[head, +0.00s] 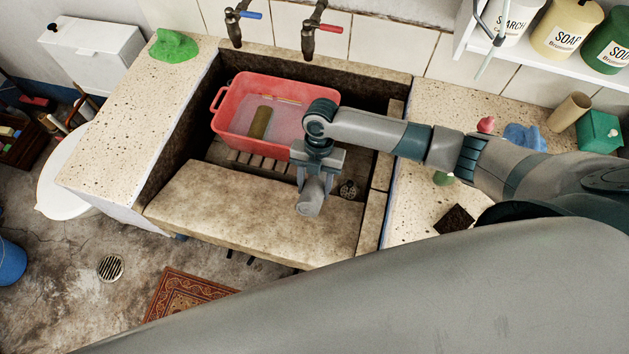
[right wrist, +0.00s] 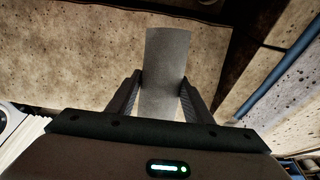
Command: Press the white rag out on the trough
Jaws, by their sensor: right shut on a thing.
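My right gripper (head: 315,178) is over the inner side of the stone trough (head: 240,205), near its sloping front slab. I cannot tell whether the rag touches the stone. My left gripper is not in view.
A red basin (head: 226,129) with water and a brownish-green thing (head: 261,122) stands in the trough, left of my right gripper. Two taps (head: 308,42) hang above. A green cloth (head: 174,46) lies on the left counter; a dark sponge (head: 455,219) lies on the right one.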

